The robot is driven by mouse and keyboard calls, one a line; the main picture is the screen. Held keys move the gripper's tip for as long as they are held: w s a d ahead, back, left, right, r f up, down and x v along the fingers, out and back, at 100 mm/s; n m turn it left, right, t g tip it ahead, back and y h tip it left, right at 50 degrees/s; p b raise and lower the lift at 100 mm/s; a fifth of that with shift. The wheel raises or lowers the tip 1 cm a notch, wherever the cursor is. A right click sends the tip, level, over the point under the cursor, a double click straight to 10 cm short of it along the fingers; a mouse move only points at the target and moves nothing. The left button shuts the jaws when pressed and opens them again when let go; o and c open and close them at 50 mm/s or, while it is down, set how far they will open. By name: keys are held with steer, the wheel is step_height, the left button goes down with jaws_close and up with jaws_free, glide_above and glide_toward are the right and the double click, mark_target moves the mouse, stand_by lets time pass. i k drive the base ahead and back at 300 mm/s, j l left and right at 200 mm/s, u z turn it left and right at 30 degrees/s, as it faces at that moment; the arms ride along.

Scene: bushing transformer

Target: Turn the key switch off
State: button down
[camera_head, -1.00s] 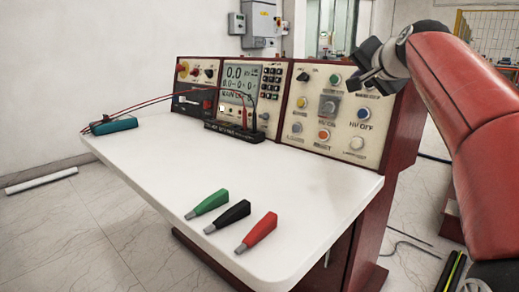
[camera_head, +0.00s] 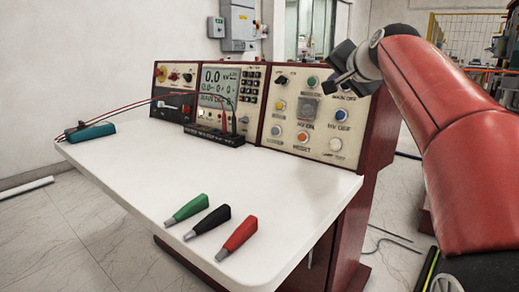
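The control console (camera_head: 353,123) stands at the back of a white bench, with meters, buttons and knobs on its sloped face. A black rotary knob (camera_head: 282,80) sits at the upper left of its right panel; I cannot tell whether it is the key switch. More small knobs and a red-and-yellow button (camera_head: 161,75) are on the left panel. Labels are too small to read surely. My gripper (camera_head: 338,74) is dark and hovers in front of the right panel's upper right, hiding part of it. Its finger gap is unclear, and no held object shows.
Green (camera_head: 187,208), black (camera_head: 208,220) and red (camera_head: 237,237) clips lie near the white bench's (camera_head: 130,165) front edge. A teal device (camera_head: 90,131) with red leads lies at the left. The bench middle is clear. Grey boxes (camera_head: 240,25) hang on the wall behind.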

mark_target(283, 80)
steer(key=i+j, duration=0.1)
steer(key=j, duration=1.15)
steer(key=i+j, duration=0.15)
steer(key=j, duration=0.45)
steer(key=z, duration=0.05)
